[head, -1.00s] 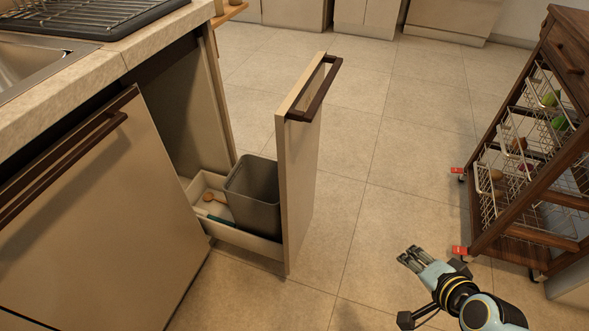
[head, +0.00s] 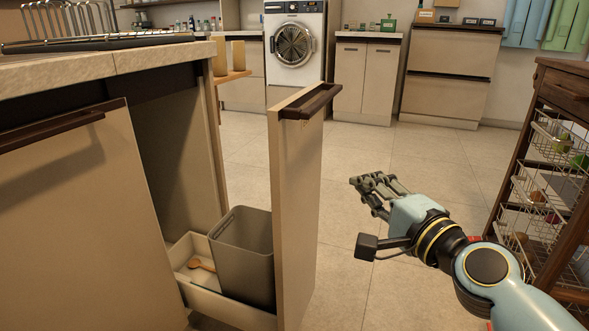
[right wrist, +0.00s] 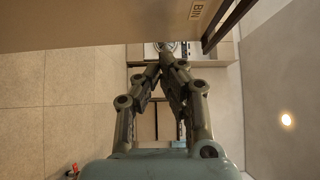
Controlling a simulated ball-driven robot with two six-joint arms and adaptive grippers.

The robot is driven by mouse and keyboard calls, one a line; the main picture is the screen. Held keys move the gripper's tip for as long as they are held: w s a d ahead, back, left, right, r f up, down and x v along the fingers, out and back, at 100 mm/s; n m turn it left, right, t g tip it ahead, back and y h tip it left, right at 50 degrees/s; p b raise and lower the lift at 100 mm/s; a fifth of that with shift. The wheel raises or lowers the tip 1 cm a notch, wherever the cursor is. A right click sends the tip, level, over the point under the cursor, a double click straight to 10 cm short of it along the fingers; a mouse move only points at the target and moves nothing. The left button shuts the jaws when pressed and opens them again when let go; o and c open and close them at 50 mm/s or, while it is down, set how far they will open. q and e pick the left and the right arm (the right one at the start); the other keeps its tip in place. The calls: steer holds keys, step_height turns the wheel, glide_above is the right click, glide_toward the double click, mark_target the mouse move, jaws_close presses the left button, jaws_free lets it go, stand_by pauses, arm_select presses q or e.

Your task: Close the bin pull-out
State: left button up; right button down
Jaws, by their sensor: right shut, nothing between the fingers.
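The bin pull-out (head: 295,200) stands open from the counter, with a tall beige front panel and a dark handle (head: 311,101) at its top. Behind the panel, a grey bin (head: 243,255) sits in the low drawer (head: 225,308). My right gripper (head: 365,183) is shut and empty, to the right of the panel and apart from it. In the right wrist view the fingertips (right wrist: 163,62) are together, and the panel (right wrist: 100,22), lettered "BIN", spans the top left. My left gripper is not in view.
A wooden spoon (head: 200,264) lies in the drawer beside the bin. A wooden cart (head: 545,170) with wire baskets stands at the right. A counter (head: 70,72) is on the left. The floor (head: 365,150) beyond the panel is clear.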

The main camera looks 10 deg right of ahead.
glide_toward(306, 153)
steer(key=w+d, duration=0.2)
steer(key=d, duration=0.1)
steer(key=w+a, duration=0.1)
steer(key=a, duration=0.1)
steer(key=w+a, duration=0.2)
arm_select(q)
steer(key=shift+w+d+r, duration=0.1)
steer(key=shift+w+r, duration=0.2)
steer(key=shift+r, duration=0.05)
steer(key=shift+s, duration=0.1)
